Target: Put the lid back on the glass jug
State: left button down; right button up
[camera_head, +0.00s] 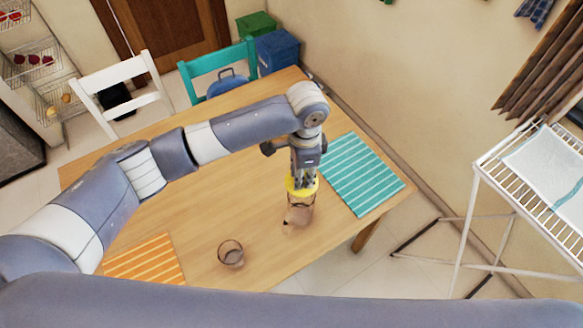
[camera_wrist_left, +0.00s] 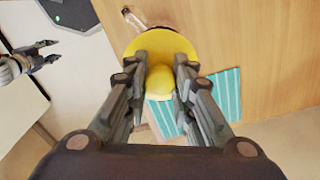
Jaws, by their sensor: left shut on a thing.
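The glass jug (camera_head: 298,214) stands on the wooden table, left of the teal striped mat. The yellow lid (camera_head: 301,187) is at the jug's mouth in the head view; whether it rests on the rim or hovers just above, I cannot tell. My left gripper (camera_head: 303,178) points down and is shut on the lid's knob. In the left wrist view the lid (camera_wrist_left: 150,42) lies below the fingers, its round knob (camera_wrist_left: 160,82) between them, and hides most of the jug. My right gripper (camera_wrist_left: 45,53) shows at the left of that view, apart from the lid, its fingers spread and empty.
A drinking glass (camera_head: 231,254) stands nearer me, left of the jug. The teal striped mat (camera_head: 362,174) and an orange striped mat (camera_head: 146,262) lie flat on the table (camera_head: 225,190). White and teal chairs stand behind. A white rack (camera_head: 500,160) is at the right.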

pick_arm(q)
jog(key=shift+w+d+f+b, duration=0.15)
jog(key=shift+d+f+b, duration=0.05)
jog(key=shift+f+b, duration=0.95)
jog(key=shift+b, duration=0.15)
notch_tip(320, 180, down, 2)
jog(key=shift+f+b, duration=0.1)
jog(key=shift+b, duration=1.15)
notch_tip(320, 180, down, 2)
jog(key=shift+b, duration=0.3)
pick_arm(e)
jog(key=f, duration=0.5)
jog(key=shift+w+f, duration=0.25)
jog(key=shift+f, duration=0.05)
pick_arm(q)
jog(key=shift+p, duration=0.45)
pick_arm(e)
jog(key=shift+d+r, duration=0.35)
jog(key=shift+r, duration=0.15)
pick_arm(q)
jog(key=shift+p, duration=0.45)
pick_arm(e)
jog(key=shift+r, duration=0.4)
